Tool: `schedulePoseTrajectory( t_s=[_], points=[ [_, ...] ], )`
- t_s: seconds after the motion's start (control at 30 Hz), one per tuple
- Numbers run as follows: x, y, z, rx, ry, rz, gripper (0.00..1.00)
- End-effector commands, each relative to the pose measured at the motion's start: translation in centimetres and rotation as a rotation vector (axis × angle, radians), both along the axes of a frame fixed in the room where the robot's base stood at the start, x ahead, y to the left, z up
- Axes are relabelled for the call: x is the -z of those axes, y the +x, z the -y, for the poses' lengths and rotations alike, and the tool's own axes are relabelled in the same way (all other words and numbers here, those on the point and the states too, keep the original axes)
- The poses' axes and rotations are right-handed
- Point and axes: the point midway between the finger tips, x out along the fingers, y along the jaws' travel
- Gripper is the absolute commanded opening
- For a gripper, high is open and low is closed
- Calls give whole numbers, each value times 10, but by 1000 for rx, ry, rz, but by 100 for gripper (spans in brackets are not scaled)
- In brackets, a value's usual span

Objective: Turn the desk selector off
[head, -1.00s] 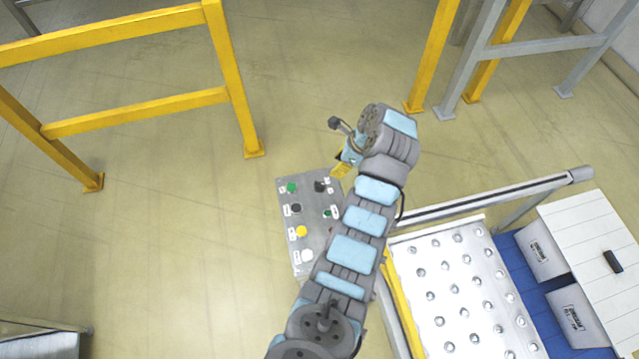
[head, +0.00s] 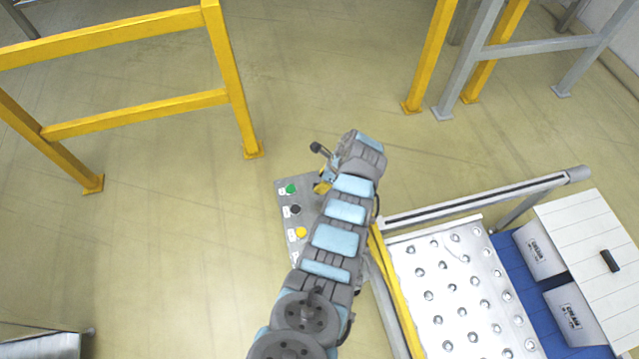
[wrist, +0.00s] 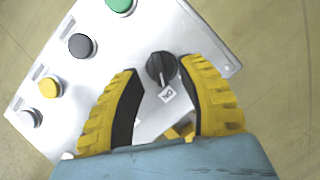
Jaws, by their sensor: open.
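The grey control panel (head: 285,222) stands left of my arm in the head view, partly hidden by it. The selector, a black rotary knob (wrist: 162,68) with a small white label beside it, shows in the wrist view on the panel's face. My gripper (wrist: 166,77) is open, with a yellow, black-lined finger on each side of the knob in the picture. I cannot tell whether either finger touches it. In the head view, my gripper (head: 321,187) is over the panel's upper right and the knob is hidden.
The panel also bears a green button (wrist: 121,4), a black button (wrist: 82,46), a yellow button (wrist: 50,86) and a pale button (wrist: 31,118). A roller-ball table (head: 450,285) and white boxes (head: 541,250) stand to the right. Yellow railings (head: 140,112) stand behind; floor lies open between.

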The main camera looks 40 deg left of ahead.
Motion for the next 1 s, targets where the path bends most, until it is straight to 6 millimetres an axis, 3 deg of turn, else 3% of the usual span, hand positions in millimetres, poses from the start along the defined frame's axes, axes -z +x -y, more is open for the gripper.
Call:
schedulePoseTrajectory(
  t_s=[0.3,0.77,0.8,0.93,1.0],
  points=[
    [18,-4,-5,-1,-2,-4,39],
    [21,-4,-7,0,-1,0,39],
    [21,-4,-7,0,-1,0,37],
    [21,-5,-7,0,-1,0,0],
    [21,-4,-7,0,-1,0,0]
  ],
)
